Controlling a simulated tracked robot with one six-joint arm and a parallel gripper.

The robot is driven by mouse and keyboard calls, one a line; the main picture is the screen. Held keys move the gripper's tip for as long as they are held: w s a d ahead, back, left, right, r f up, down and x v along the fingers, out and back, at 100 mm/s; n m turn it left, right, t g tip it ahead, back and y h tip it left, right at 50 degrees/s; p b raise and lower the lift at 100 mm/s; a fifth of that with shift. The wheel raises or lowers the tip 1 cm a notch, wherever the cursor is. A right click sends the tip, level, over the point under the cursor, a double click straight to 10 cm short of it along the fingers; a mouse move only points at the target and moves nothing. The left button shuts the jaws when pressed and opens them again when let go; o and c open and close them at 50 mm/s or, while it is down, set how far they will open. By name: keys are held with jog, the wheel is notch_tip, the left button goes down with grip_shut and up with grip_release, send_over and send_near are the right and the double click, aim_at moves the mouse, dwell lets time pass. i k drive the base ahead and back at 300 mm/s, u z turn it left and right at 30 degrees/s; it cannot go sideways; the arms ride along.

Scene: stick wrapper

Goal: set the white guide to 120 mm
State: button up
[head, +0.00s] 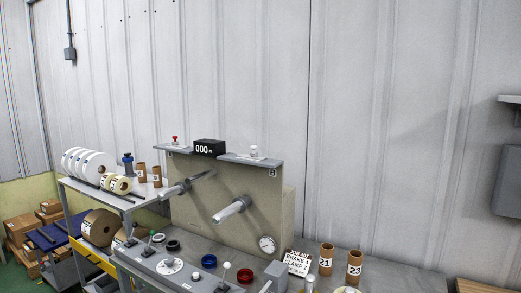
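A beige upright machine panel (210,208) stands on the bench. A white knob (253,152) sits on the grey ledge (245,160) along the panel's top right; this looks like the white guide, but I cannot be sure. A red knob (175,140) sits on the top left ledge. Between them a black display (209,147) reads "000 m". Any millimetre scale is too small to read. My gripper is not in view.
Two shafts (231,210) stick out of the panel. A console (168,268) with levers and buttons lies in front, a dial gauge (267,244) at right. Cardboard tubes (326,259) and a printed card (298,263) stand right. A roll shelf (110,200) is left.

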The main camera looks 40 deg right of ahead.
aim_at(253, 154)
jog(key=z, duration=0.25)
jog(key=i, duration=1.25)
jog(key=u, duration=0.05)
